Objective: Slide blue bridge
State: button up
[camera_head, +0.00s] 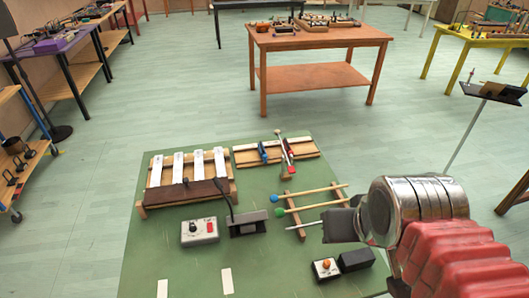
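A small blue bridge (263,153) stands on a light wooden board (243,154) at the far right of the green mat. A red piece (286,148) with a pale knobbed stick stands to its right on the same board, with a bit of blue near its foot. My gripper (318,226) enters from the lower right and points left, low over the mat near the mallet rack. It is well apart from the blue bridge, on the near side. The finger gap is too small and edge-on to tell.
A wooden rack (293,214) holds mallets with blue and green heads between my gripper and the board. A white-barred xylophone (188,167) stands left. Small boxes sit near: a grey one with a knob (199,231) and an orange-buttoned one (326,268). The mat's front left is mostly clear.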

aim_at(263, 153)
jog(key=z, duration=0.55)
jog(key=k, duration=0.9)
jog(key=u, duration=0.95)
jog(key=i, duration=1)
